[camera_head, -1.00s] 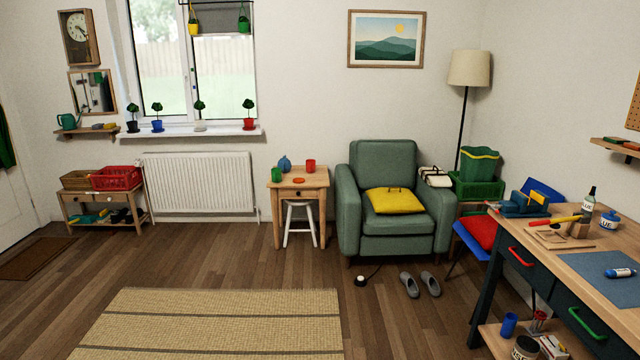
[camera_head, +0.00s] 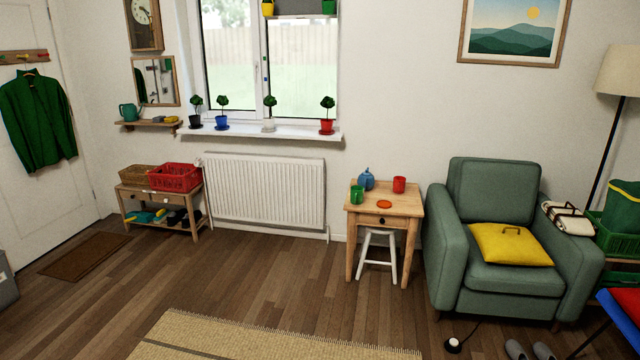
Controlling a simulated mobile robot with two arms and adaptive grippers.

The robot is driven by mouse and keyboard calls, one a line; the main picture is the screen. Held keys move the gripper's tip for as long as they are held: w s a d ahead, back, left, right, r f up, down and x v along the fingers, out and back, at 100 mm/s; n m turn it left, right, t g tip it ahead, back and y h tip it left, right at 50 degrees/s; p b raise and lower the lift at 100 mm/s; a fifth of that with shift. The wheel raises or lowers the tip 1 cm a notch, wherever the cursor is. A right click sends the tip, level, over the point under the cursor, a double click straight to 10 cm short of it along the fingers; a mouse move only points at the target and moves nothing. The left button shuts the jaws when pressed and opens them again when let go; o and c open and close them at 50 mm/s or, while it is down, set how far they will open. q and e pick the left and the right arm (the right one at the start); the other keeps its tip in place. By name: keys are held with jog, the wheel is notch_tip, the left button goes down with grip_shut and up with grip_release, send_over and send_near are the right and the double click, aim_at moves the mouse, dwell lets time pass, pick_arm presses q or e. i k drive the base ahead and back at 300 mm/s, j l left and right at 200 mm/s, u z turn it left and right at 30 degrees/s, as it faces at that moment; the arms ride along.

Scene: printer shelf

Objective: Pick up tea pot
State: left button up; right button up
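A small blue pot with a lid knob (camera_head: 366,179), which looks like the tea pot, stands on the small wooden side table (camera_head: 398,202) left of the armchair. A green mug (camera_head: 357,194) stands in front of it to the left, and a red mug (camera_head: 399,184) to its right. A flat orange-red disc (camera_head: 384,204) lies near the front of the tabletop. Neither of my grippers is in view.
A green armchair (camera_head: 466,262) stands right of the table. A white stool (camera_head: 378,248) is under the table. A striped rug (camera_head: 240,338) lies in front. The wooden floor before the table is clear.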

aim_at(366, 179)
jog(key=i, duration=2.6)
